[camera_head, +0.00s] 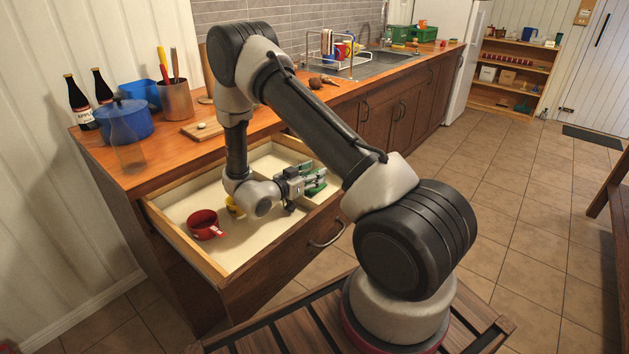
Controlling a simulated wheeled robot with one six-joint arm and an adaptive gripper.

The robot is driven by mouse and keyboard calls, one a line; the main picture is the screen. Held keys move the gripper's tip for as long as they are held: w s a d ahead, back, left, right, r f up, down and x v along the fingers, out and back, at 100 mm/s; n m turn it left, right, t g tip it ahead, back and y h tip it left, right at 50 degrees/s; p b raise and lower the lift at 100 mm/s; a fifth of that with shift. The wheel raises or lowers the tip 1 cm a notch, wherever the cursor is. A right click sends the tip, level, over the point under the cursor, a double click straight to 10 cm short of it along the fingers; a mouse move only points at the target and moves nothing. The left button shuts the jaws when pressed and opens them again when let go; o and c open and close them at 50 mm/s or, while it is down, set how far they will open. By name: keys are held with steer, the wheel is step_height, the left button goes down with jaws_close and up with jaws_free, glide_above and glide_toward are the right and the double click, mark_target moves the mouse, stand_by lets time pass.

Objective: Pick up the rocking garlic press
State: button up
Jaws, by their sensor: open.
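My gripper (314,182) is over the right part of the open drawer (176,238), pointing right, with its jaws open. Green shapes show right at its fingertips; I cannot tell whether they are finger pads or a separate utensil. I cannot make out the rocking garlic press for certain. A red cup-like thing with a handle (203,224) lies in the drawer's front left part. A yellow thing (235,206) lies near the middle, partly hidden by my wrist. My arm hides part of the drawer.
The drawer has a light wooden rim and a divider at the right. On the counter (165,150) stand a blue pot (124,122), dark bottles (79,103), a utensil holder (176,101) and a cutting board (190,131). A dish rack (345,62) is farther back. The drawer floor's left part is mostly clear.

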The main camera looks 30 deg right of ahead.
jaws_close()
